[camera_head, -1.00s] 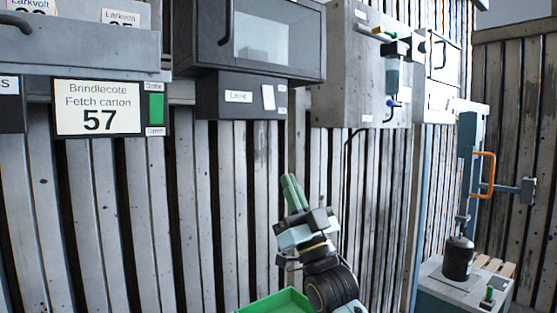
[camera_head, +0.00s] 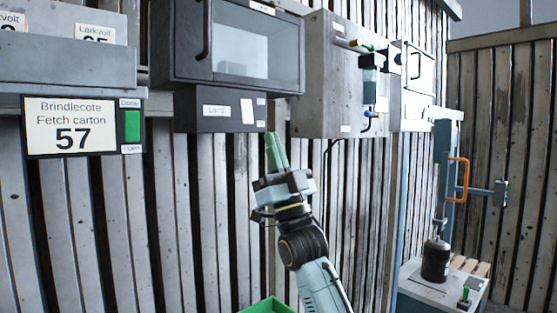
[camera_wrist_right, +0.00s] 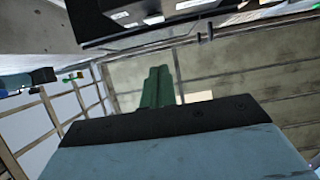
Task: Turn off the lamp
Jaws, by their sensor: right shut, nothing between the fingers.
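A dark control box with a label that seems to read "Lamp" (camera_head: 217,110) hangs under a dark windowed cabinet. A white rocker or plate (camera_head: 247,111) sits on its front, right of the label. My right gripper (camera_head: 275,140) points up with its green fingers shut and empty, just below and right of the box's lower edge. In the right wrist view the green fingers (camera_wrist_right: 158,88) are together, and the underside of a dark box (camera_wrist_right: 130,30) is above them. I cannot tell whether the fingertips touch it. My left gripper is not in view.
The windowed cabinet (camera_head: 240,45) is above the box. A grey metal cabinet (camera_head: 330,80) with coloured fittings stands to its right. A green tray (camera_head: 268,306) shows at the bottom. A blue press stand (camera_head: 442,180) is far right.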

